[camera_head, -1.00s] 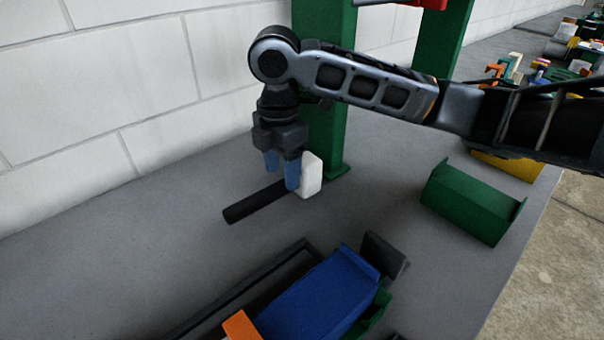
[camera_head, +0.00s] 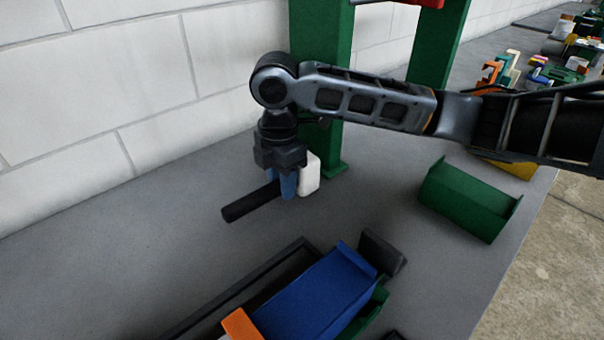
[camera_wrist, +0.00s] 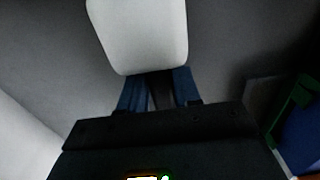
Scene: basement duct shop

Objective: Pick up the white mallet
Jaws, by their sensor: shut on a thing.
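The white mallet has a white block head (camera_head: 309,175) and a black handle (camera_head: 250,202). It lies on the grey bench top, the head close to the foot of a green post. My gripper (camera_head: 284,188) points down over the mallet, its blue fingers shut on the handle right beside the head. In the wrist view the white head (camera_wrist: 142,36) fills the top middle, and the dark handle runs between my two blue fingers (camera_wrist: 156,92). I cannot tell whether the mallet touches the bench.
A green post (camera_head: 322,75) stands just behind the mallet, with a white block wall beyond. A blue piece (camera_head: 313,295) lies over a dark tray in front. A green bracket (camera_head: 468,200) sits at right. Bench left of the handle is clear.

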